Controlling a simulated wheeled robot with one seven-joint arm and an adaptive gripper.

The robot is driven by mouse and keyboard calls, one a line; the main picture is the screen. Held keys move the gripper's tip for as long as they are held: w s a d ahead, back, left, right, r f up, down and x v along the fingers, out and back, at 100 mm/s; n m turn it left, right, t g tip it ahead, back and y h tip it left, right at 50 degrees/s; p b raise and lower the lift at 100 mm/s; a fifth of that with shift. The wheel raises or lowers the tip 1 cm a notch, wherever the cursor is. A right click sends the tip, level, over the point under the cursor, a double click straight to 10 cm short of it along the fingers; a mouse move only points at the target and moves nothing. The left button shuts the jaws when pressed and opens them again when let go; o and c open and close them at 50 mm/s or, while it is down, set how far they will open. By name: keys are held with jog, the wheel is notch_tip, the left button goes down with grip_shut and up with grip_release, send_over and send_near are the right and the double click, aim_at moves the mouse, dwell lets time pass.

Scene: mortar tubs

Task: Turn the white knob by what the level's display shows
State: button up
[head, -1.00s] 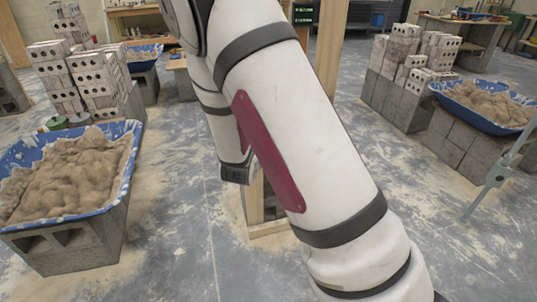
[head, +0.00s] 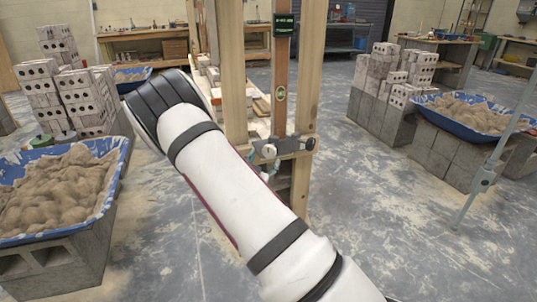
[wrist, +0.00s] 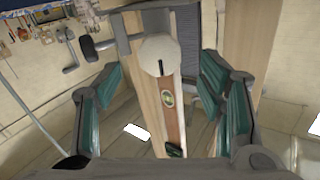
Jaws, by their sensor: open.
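The white knob (head: 268,151) sits low on a wooden post frame in the head view. In the wrist view the white knob (wrist: 160,52) is a round pale disc with a short black mark on its face. My gripper (wrist: 161,78) is open, its green-padded fingers to either side of the knob in that view and apart from it. The wooden level (head: 281,68) stands upright between two posts, with a yellow-green vial (head: 281,94). Its dark display (head: 284,22) shows green text too small to read. In the head view my arm hides most of the gripper.
A dark knob (head: 308,143) is right of the white one; a dark knob (wrist: 88,48) also shows in the wrist view. Blue mortar tubs stand at left (head: 118,160) and right (head: 440,108), by stacked bricks. A thin metal stand (head: 484,180) is at right. Floor between is clear.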

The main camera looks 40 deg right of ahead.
aim_at(268, 153)
jog(key=shift+b+x, duration=0.45)
jog(key=shift+x, duration=2.7)
jog(key=c, duration=1.2)
